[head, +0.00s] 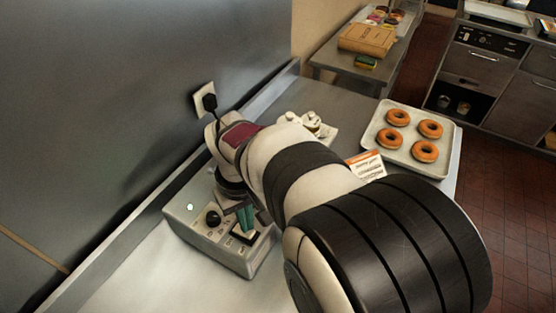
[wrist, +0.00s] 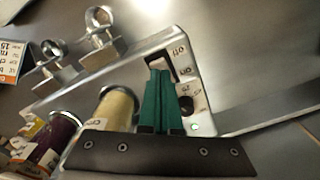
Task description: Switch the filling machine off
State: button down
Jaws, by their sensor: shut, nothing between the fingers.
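The filling machine (head: 232,262) is a grey metal box on the counter by the wall. Its panel has a black knob (head: 213,218), a small lit greenish lamp (head: 190,207) and a rocker switch (head: 243,237). In the wrist view the pale switch (wrist: 157,63) sits in a dark frame, with "off" and "on" labels beside it. My gripper (head: 245,219) has green fingers, shut and empty, with the tips right at the switch. They also cover part of it in the wrist view (wrist: 158,72). I cannot tell whether they touch it.
In the wrist view, a yellow jar (wrist: 115,107), a purple jar (wrist: 62,130) and metal nozzles (wrist: 100,20) are close to my fingers. A tray (head: 440,170) of doughnuts lies on the counter to the right. A plug (head: 209,102) is in the wall socket.

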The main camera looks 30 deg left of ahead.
aim_at(251, 232)
jog(key=shift+f, duration=0.85)
dwell(0.3)
jog(key=shift+r, duration=3.5)
jog(key=shift+w+d+r, duration=0.1)
jog(key=shift+w+d, duration=0.05)
jog(key=shift+d, duration=0.2)
jog(key=w+d+r+m, duration=0.1)
jog(key=d+m, duration=0.2)
jog(key=d, duration=0.3)
jog(key=d+r+m, duration=0.2)
jog(key=d, duration=0.4)
jog(key=s+d+f+m+y, duration=0.1)
jog(key=s+d+m, duration=0.4)
jog(key=d, duration=0.3)
jog(key=s+d+f+m, duration=0.2)
jog(key=s+d+m, duration=0.4)
jog(key=d+m, duration=0.1)
jog(key=shift+s+d+m+y, duration=0.15)
jog(key=shift+d+m+y, duration=0.2)
jog(key=shift+d, duration=0.35)
